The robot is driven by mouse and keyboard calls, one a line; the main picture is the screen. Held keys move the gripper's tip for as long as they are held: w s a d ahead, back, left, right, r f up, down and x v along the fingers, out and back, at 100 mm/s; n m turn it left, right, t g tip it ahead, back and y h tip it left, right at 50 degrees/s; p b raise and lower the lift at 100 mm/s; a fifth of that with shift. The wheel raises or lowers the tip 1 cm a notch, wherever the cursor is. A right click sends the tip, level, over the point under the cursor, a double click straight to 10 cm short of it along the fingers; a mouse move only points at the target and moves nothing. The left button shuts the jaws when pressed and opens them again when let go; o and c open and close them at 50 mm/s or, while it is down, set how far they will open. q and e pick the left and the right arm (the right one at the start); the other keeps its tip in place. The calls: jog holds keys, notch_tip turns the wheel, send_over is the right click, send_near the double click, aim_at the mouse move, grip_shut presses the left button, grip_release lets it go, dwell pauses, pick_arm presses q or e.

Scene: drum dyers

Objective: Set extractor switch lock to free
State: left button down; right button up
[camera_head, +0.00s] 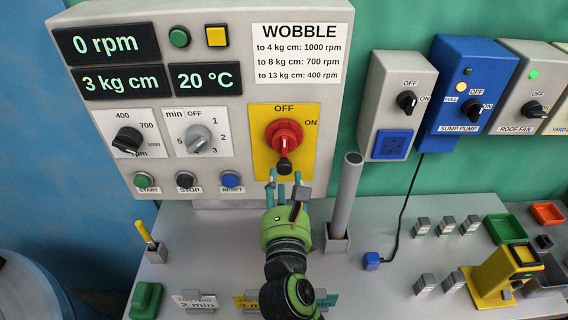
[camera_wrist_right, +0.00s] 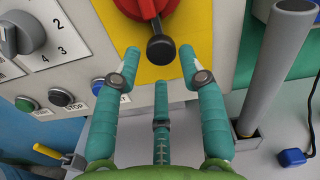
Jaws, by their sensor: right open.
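A red rotary switch (camera_head: 285,137) sits on a yellow plate (camera_head: 261,150) marked OFF at the top and ON at the right. A dark knob-like piece (camera_head: 284,166) sticks out at its lower end; I take it to be the switch's lock. No label reading "extractor" shows. In the right wrist view the dark piece (camera_wrist_right: 161,48) is just beyond and between my fingertips, under the red switch (camera_wrist_right: 147,6). My right gripper (camera_head: 283,180) is open, its teal fingers spread just below the piece and apparently not touching it. My left gripper is out of view.
The grey panel also has displays, two dials (camera_head: 198,138) and START, STOP and RESET buttons (camera_head: 231,179). A grey tube (camera_head: 346,196) stands close right of my gripper. Other switch boxes (camera_head: 469,86) hang at the right. A yellow-handled tool (camera_head: 143,232) stands at the left.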

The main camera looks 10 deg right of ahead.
aim_at(284, 170)
jog(key=w, duration=0.2)
jog(key=w+d, duration=0.1)
jog(key=w, duration=0.2)
jog(key=shift+w, duration=0.1)
